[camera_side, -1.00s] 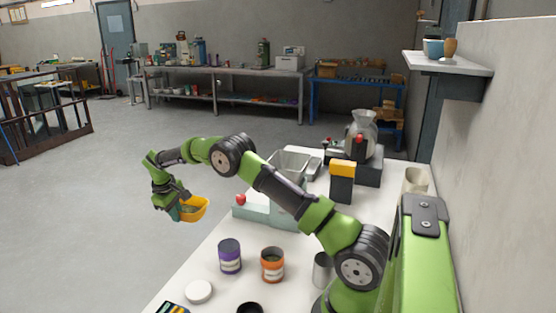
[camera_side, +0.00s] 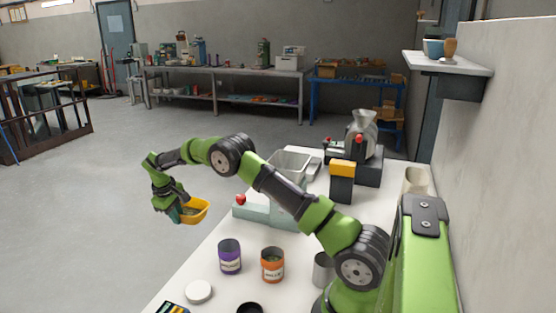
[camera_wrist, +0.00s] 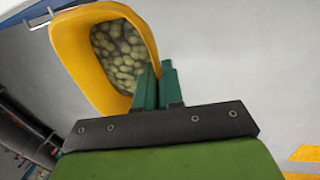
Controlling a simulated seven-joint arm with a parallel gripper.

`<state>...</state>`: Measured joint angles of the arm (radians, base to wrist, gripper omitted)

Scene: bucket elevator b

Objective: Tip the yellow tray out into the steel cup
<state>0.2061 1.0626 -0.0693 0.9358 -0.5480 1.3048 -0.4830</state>
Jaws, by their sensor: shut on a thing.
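The yellow tray (camera_side: 197,211) hangs beyond the left edge of the white worktop in the side view. In the wrist view the yellow tray (camera_wrist: 88,62) holds many pale green, bean-like pieces. My gripper (camera_side: 178,213) is shut on the tray's near rim; its teal fingers (camera_wrist: 158,84) pinch it in the wrist view. A plain grey metal cylinder (camera_side: 321,270), seemingly the steel cup, stands on the worktop near my arm's base, well apart from the tray. My arm partly hides it, and its inside is not clear.
A purple jar (camera_side: 230,256) and an orange jar (camera_side: 272,264) stand on the worktop (camera_side: 225,290). A white lid (camera_side: 198,291) lies in front.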

